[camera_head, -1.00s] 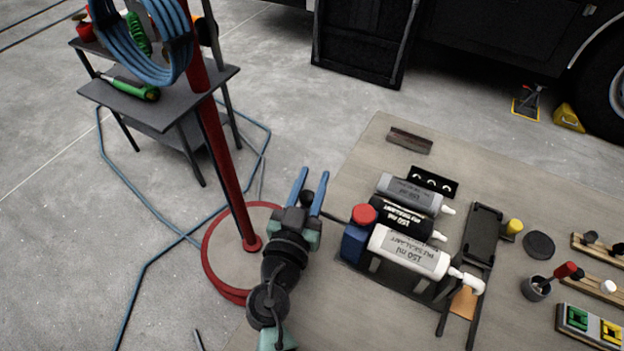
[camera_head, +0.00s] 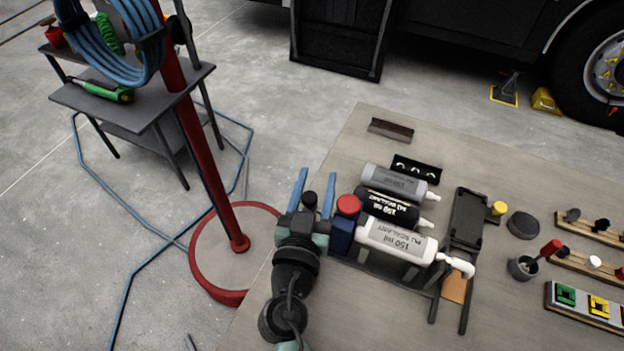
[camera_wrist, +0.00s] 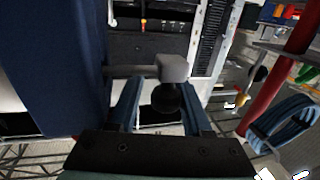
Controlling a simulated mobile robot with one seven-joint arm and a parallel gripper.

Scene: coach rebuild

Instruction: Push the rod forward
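A short grey rod with a block-shaped end (camera_wrist: 174,68) shows in the wrist view. It sticks out sideways from behind the dark blue body (camera_wrist: 48,70) on the left, just past my fingers. I cannot make out the rod in the head view. My gripper (camera_head: 317,176) is open, with its two blue fingers apart; the wrist view shows them too (camera_wrist: 160,105). A dark round knob (camera_wrist: 166,98) shows between the fingers, below the block; I cannot tell what it belongs to. In the head view, the blue container with a red cap (camera_head: 342,230) is close to the right of my gripper.
Sealant cartridges (camera_head: 398,240) lie on a rack right of the blue container. A dark bar (camera_head: 391,129) lies farther back on the table (camera_head: 345,150). A red stand (camera_head: 205,170) with blue hose rises on the left. The table's back left is clear.

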